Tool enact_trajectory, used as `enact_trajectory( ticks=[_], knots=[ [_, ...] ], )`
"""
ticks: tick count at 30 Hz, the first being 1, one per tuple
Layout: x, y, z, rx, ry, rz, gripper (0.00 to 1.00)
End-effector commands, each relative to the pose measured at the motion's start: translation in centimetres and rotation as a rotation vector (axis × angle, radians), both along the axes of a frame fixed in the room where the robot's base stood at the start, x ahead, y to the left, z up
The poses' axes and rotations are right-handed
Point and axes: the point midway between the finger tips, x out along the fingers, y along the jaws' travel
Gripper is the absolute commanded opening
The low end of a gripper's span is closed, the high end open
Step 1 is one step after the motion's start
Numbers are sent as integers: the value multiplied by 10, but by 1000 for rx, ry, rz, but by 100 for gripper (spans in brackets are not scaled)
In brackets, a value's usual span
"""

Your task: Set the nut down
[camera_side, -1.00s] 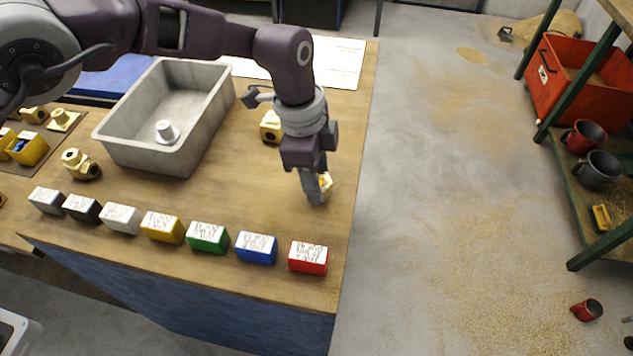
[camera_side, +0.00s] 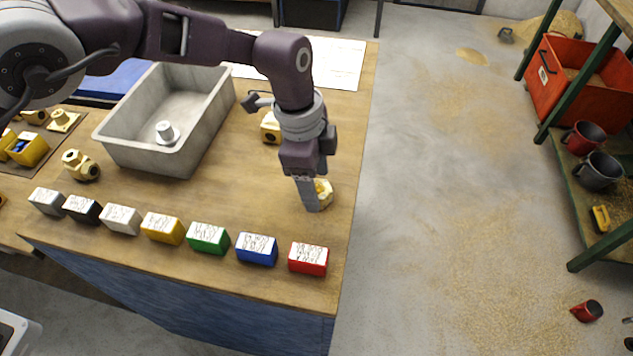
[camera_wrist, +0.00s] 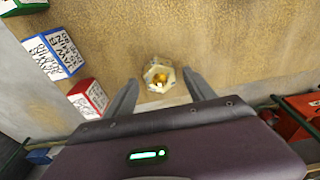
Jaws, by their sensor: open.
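The brass nut (camera_side: 324,193) rests on the wooden table near its right edge, behind the red block. In the wrist view the nut (camera_wrist: 159,76) lies flat with its hole facing up, just beyond and between my two fingertips. My gripper (camera_side: 316,205) is low over the table at the nut, and its near finger hides part of the nut in the side view. In the wrist view my gripper (camera_wrist: 161,92) is open, with a gap showing between each finger and the nut.
A row of labelled blocks, including the red block (camera_side: 308,258) and blue block (camera_side: 256,248), stands along the front edge. A grey tray (camera_side: 216,118) is at back left. A brass fitting (camera_side: 270,128) stands behind my gripper. Bare wood surrounds the nut.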

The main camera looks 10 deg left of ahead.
Motion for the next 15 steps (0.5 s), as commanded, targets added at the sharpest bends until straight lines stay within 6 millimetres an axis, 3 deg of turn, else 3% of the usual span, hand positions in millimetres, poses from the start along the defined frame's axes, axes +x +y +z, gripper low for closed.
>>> enact_trajectory(
  ticks=[9, 15],
  knots=[
    [1, 13, 83, -2, -4, 2, 63],
    [0, 17, 107, 0, -1, 1, 63]
  ],
)
